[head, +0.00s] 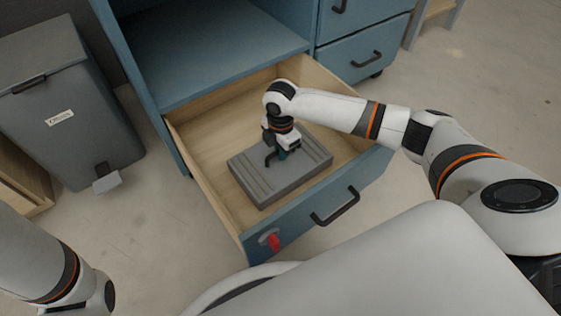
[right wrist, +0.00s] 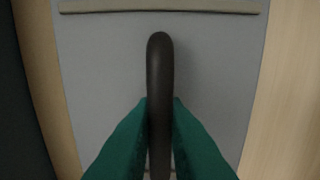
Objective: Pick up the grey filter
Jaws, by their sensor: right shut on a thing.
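The grey filter (head: 305,172) is a flat, ribbed grey block lying in an open wooden drawer. My right gripper (head: 279,158) is over its left-middle part, inside the drawer. In the right wrist view the green fingertips (right wrist: 159,120) are shut on a dark upright handle (right wrist: 159,60); the grey top of the filter (right wrist: 105,70) lies beneath. In the head view the filter appears to rest on the drawer floor; I cannot tell whether it is slightly raised. My left arm shows at the lower left, but its gripper is out of the picture.
The drawer (head: 206,175) has wooden side walls close around the filter and a blue front with a black handle (head: 335,207) and a red item (head: 271,241). The blue cabinet (head: 215,45) stands behind. A grey bin (head: 70,110) is at the left. Bare floor lies right.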

